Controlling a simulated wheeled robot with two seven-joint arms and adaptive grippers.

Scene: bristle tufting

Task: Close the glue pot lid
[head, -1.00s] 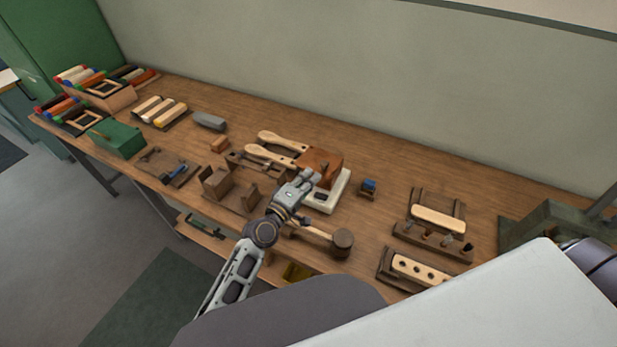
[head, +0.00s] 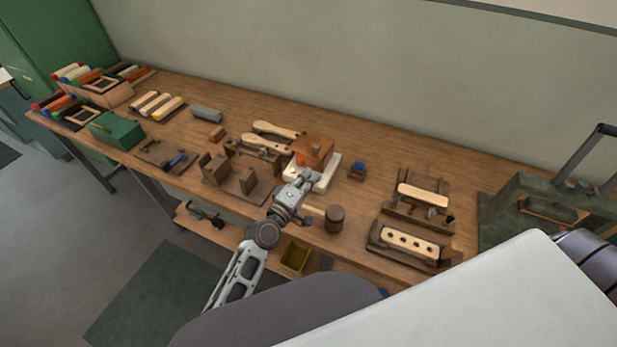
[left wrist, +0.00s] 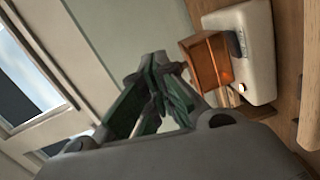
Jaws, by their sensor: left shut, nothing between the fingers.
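The glue pot (head: 314,148) is a copper-orange box on a white base (head: 329,177), near the middle of the bench. In the left wrist view the pot (left wrist: 207,62) and its white base (left wrist: 254,45) are at the upper right, tilted by the camera angle. I cannot tell clearly whether its lid is open or shut. My left gripper (head: 309,177) is in front of the pot and overlaps the base in the head view. Its fingers (left wrist: 163,75) are shut and empty, beside the pot; contact is unclear. My right gripper is not in view.
A mallet (head: 334,218) lies in front of the pot, close to my left gripper. Pale wooden handles (head: 272,142) lie behind to the left. A small blue-topped item (head: 358,169) stands to the right. A wooden fixture (head: 230,180) is at left.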

